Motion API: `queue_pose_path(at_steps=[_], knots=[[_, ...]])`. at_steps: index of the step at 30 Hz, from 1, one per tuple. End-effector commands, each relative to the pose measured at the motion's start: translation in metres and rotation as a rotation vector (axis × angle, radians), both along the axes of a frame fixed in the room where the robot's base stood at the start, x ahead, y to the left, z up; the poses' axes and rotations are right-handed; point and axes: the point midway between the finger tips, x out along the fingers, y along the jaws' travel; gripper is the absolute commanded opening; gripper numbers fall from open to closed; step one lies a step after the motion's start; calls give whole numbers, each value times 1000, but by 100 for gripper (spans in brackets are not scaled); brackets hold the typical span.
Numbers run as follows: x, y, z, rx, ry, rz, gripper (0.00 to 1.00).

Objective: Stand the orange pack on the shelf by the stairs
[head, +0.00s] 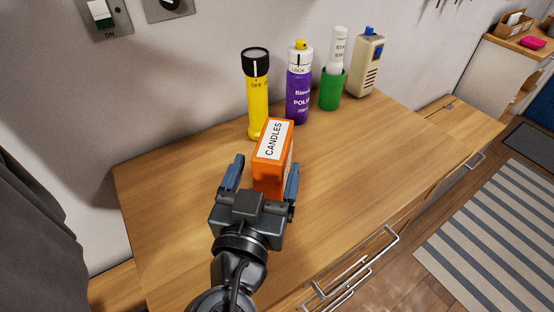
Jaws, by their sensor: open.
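The orange pack (273,150), with a white label reading CANDLES, stands on the wooden top (375,148). My gripper (262,175) is open, with one blue finger on each side of the pack's near end. The pack sits between the fingers. I cannot tell whether either finger touches it. The lower near part of the pack is hidden behind the gripper. I cannot tell whether this wooden top is the shelf by the stairs.
Behind the pack stand a yellow torch (257,95), a purple polish can (298,85), a green cup (331,90) holding a white tube, and a beige device (369,65). The wall is close behind. The wooden top is clear to the right.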

Motion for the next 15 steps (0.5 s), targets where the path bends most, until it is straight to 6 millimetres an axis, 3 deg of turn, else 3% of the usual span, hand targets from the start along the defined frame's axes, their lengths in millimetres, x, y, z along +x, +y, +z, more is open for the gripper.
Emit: queue_pose_path(at_steps=[15], knots=[[58,-13,5,-1,0,-1,83]])
